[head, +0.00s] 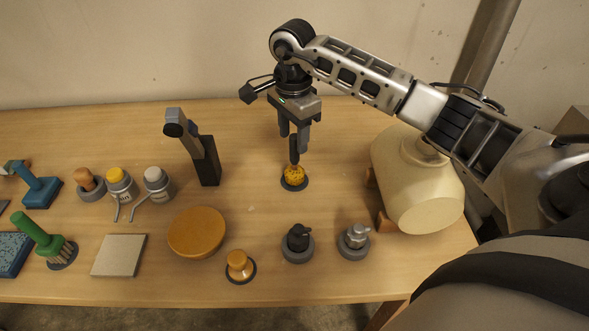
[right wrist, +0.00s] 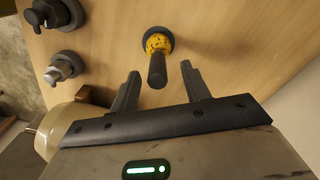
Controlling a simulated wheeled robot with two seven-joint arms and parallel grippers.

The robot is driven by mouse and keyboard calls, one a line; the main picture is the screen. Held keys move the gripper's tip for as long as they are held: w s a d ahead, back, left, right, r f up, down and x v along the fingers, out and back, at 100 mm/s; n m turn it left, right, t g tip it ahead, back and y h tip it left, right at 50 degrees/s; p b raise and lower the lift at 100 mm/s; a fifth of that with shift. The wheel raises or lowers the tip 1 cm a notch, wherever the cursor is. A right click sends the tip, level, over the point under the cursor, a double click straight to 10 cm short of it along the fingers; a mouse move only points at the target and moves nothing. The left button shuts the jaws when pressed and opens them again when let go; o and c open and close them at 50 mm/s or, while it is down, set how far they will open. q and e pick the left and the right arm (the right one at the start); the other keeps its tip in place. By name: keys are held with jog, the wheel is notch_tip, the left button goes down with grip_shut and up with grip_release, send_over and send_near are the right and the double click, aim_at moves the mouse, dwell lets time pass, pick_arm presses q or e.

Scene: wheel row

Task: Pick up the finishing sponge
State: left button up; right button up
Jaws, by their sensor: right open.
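The finishing sponge appears to be the yellow, dark-spotted head (head: 294,173) with an upright black handle (head: 294,149), standing on a dark round base on the table. My right gripper (head: 294,142) points down right above it, open and empty. In the right wrist view the sponge (right wrist: 157,42) lies just beyond my gripper (right wrist: 160,74), and its handle points toward the gap between the two fingers. The handle's top is close to fingertip height, and I see no contact. My left gripper is not in view.
A large cream vessel (head: 415,185) on a wooden stand is close on the right. A dark upright holder with a grey tool (head: 207,160) stands to the left. A round orange disc (head: 197,232), an orange knob tool (head: 239,264) and two pump-topped items (head: 298,243) are nearer the front edge.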

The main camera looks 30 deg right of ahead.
aim_at(294, 148)
jog(key=f, duration=0.4)
jog(key=shift+s+p, duration=0.2)
jog(key=shift+p, duration=0.15)
grip_shut()
jog(key=shift+r, duration=0.2)
